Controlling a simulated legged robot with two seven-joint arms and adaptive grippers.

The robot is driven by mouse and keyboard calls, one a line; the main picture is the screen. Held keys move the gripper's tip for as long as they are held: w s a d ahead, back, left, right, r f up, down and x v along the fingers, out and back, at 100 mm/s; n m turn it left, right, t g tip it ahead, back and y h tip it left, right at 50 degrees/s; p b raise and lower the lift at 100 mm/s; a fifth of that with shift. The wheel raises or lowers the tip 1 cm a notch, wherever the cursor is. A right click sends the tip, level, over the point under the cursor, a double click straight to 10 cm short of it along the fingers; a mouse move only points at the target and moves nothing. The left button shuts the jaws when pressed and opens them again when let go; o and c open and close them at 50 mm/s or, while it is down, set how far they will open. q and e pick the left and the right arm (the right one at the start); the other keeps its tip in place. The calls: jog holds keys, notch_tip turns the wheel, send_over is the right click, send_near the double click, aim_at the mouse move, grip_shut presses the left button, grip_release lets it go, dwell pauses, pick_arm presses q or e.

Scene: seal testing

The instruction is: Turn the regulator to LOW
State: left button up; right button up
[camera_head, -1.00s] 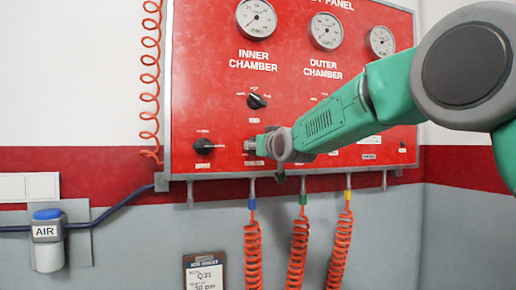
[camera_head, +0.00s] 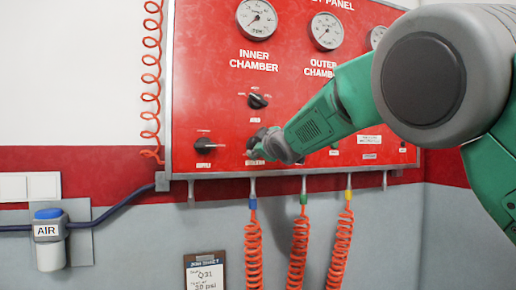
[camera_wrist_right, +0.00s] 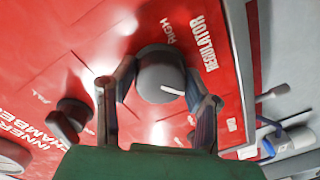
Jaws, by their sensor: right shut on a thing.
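The regulator knob (camera_wrist_right: 160,78) is a round dark grey knob on the red panel (camera_head: 212,100). In the right wrist view it sits between the two fingers of my right gripper (camera_wrist_right: 156,105), which is shut on it. A white line on the knob points right and slightly down in that view, toward the side of the REGULATOR label (camera_wrist_right: 203,42). A HIGH marking (camera_wrist_right: 178,30) lies above the knob there; I cannot read a LOW marking. In the head view my right gripper (camera_head: 258,143) covers the knob at the panel's lower left. My left gripper is in neither view.
A supply knob (camera_head: 204,149) is close left of my right gripper, and an inner chamber knob (camera_head: 258,101) is just above it. Gauges (camera_head: 257,18) line the panel top. Orange coiled hoses (camera_head: 253,250) hang below. A clipboard (camera_head: 204,272) hangs under the panel.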

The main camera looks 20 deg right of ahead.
jog(key=shift+f+n, duration=0.35)
jog(key=shift+n, duration=0.15)
dwell(0.3)
jog(key=o, duration=1.1)
jog(key=shift+o, duration=0.2)
jog(key=shift+w+a+r, duration=0.1)
jog(key=shift+r, duration=0.05)
jog(key=s, duration=1.1)
jog(key=shift+s+r, duration=0.25)
jog(key=shift+s, duration=0.15)
jog(key=shift+d, duration=0.2)
